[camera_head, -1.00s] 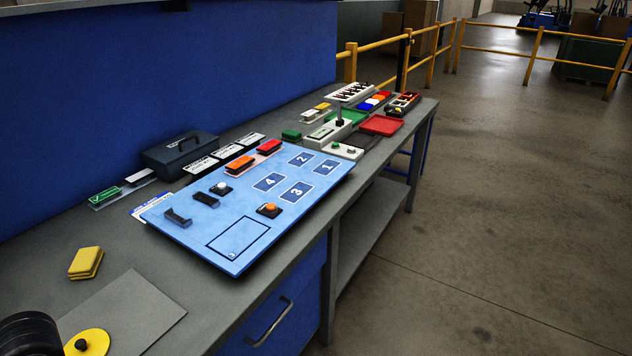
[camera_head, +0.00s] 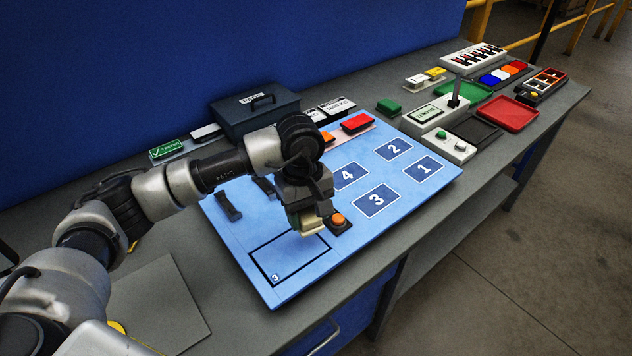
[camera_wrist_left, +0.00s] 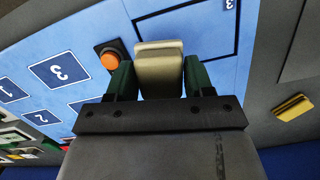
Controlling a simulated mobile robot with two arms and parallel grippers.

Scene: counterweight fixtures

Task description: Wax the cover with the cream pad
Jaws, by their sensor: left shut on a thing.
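My left gripper (camera_head: 308,212) is over the blue panel (camera_head: 300,188), shut on a cream pad (camera_head: 304,222). In the left wrist view the cream pad (camera_wrist_left: 160,68) sits between the dark green fingers of the left gripper (camera_wrist_left: 158,80). I cannot tell whether the pad touches the panel. No part is clearly marked as the cover; the blue panel is the large flat surface here. My right gripper is not in view.
A yellow block (camera_wrist_left: 294,107) lies on the grey bench. A red tray (camera_head: 508,113) and a lever box (camera_head: 440,112) are at the right.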

